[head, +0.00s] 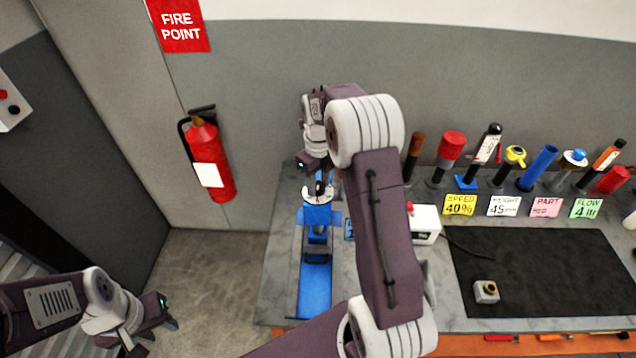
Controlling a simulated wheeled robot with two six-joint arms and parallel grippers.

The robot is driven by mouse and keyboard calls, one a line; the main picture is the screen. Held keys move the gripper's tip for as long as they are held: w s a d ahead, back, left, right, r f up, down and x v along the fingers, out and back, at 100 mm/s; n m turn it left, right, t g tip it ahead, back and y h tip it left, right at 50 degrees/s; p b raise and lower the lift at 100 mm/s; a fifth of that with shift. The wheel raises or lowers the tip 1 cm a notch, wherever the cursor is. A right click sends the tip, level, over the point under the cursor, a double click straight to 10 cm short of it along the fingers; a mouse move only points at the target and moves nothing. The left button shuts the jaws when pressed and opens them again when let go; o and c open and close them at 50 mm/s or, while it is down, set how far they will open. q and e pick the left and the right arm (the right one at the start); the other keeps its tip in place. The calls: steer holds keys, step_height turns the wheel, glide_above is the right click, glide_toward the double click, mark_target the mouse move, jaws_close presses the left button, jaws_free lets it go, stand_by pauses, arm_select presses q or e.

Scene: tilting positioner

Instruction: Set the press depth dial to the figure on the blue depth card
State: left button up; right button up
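A blue press or positioner (316,285) stands at the left end of the bench. A pale round part with dark marks (311,197), possibly the dial, sits at its top; its setting is too small to read. My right gripper (319,182) is right above this part, pointing down. I cannot tell whether it touches the part or whether its fingers are shut. A blue card (349,229), possibly the depth card, shows only as a sliver beside my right arm, its figure hidden. My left gripper (170,317) is low at the left, over the floor, away from the bench; its finger opening is unclear.
A yellow speed card (460,205), white weight card (503,206), pink part card (546,208) and green flow card (585,208) stand before a row of tools. A white box with a red button (425,222) is beside my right arm. A black mat (560,265) holds a small block (486,291).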

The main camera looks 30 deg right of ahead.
jaws_close()
steer(key=shift+n, duration=0.4)
steer(key=shift+n+p, duration=0.5)
steer(key=shift+n, duration=0.5)
steer(key=n+p, duration=0.1)
steer(key=n, duration=0.7)
steer(key=shift+n+p, duration=0.4)
steer(key=shift+f+n, duration=0.1)
steer(key=shift+n, duration=1.6)
